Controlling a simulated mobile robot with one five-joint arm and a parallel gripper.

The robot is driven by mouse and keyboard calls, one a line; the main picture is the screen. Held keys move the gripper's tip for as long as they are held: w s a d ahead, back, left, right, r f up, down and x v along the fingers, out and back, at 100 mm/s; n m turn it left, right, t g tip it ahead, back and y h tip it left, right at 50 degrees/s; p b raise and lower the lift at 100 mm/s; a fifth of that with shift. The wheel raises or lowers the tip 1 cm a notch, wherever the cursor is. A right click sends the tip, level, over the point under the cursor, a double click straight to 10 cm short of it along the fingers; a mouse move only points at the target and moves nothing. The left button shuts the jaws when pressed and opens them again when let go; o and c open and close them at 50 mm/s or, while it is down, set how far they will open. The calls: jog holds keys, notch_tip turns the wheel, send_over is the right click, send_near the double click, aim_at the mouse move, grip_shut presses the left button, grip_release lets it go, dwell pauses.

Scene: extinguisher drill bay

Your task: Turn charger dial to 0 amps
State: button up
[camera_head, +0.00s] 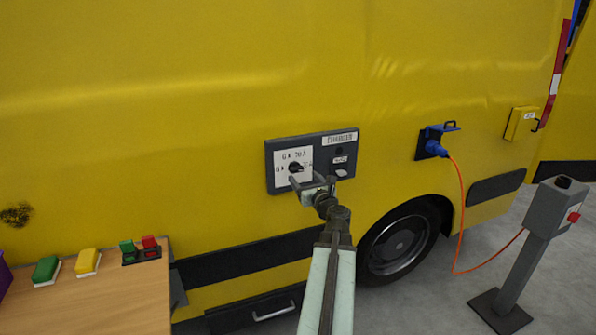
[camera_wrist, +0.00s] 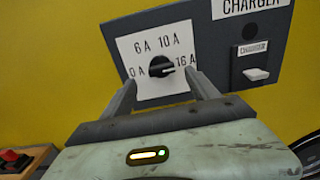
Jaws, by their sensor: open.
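The charger panel (camera_wrist: 228,30) is a dark grey plate on the yellow van's side, and it also shows in the head view (camera_head: 321,150). Its black dial (camera_wrist: 161,67) sits on a white label marked 0 A, 6 A, 10 A and 16 A. The dial's narrow end points right, toward the 16 A mark. In the head view the dial (camera_head: 295,168) is small. My gripper (camera_wrist: 160,77) is open in front of the panel, with one finger on each side of the dial's lower part. I cannot tell whether the fingers touch it. The gripper shows in the head view (camera_head: 312,184).
A white switch (camera_wrist: 256,74) sits right of the dial on the panel. A blue plug (camera_head: 435,148) with an orange cable joins the van to a grey post (camera_head: 525,245).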

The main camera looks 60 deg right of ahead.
aim_at(298, 170)
jog(key=x, duration=0.6)
jog(key=shift+w+d, duration=0.15)
jog(key=shift+d, duration=0.15)
jog(key=c, duration=1.3)
jog(key=shift+c, duration=0.3)
